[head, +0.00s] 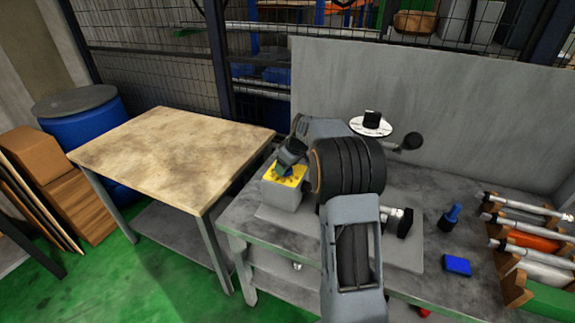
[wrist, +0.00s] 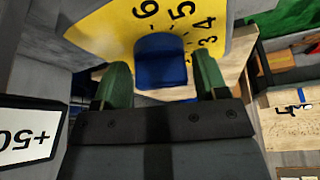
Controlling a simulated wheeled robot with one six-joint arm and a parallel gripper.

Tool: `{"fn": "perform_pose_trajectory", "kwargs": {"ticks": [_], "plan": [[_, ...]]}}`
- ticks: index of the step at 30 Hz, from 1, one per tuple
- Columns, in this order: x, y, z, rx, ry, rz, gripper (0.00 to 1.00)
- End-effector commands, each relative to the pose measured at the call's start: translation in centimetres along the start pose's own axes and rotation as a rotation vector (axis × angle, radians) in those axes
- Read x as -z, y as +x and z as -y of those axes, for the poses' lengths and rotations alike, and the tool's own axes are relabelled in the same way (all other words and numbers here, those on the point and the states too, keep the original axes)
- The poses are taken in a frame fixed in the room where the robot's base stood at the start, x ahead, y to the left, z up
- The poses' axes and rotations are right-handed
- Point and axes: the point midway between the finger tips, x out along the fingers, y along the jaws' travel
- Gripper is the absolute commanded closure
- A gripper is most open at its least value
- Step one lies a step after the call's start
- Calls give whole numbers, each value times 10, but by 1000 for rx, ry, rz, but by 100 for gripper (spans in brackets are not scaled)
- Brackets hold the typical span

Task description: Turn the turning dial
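The turning dial is a blue knob (wrist: 160,62) on a yellow plate (wrist: 110,28) with black numbers; 6, 5, 4 and 3 can be read in the wrist view. In the head view the yellow plate (head: 293,178) sits on top of a grey box on the machine, partly hidden by my arm. My gripper (wrist: 162,78) has its two green fingers on either side of the knob, with a narrow gap showing at each side. It is open. In the head view my gripper (head: 287,162) is over the plate, its fingertips hard to see.
The grey workbench (head: 240,222) bears the machine and a tall grey panel (head: 430,90) behind. A round white disc with a black knob (head: 371,122) stands to the right. A blue block (head: 457,264) lies at the bench's right. A wooden table (head: 170,150) on the left is bare.

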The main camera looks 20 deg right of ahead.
Motion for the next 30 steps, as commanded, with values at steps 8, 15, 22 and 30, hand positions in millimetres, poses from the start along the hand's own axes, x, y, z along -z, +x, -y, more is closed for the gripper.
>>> {"fn": "perform_pose_trajectory", "kwargs": {"ticks": [8, 15, 22, 30], "plan": [[0, 0, 0, 0, 0, 0, 23], [1, -15, 0, -3, 0, -3, 23], [1, -60, 0, -4, 0, -4, 23], [0, -110, 0, -3, 0, -2, 23]]}}
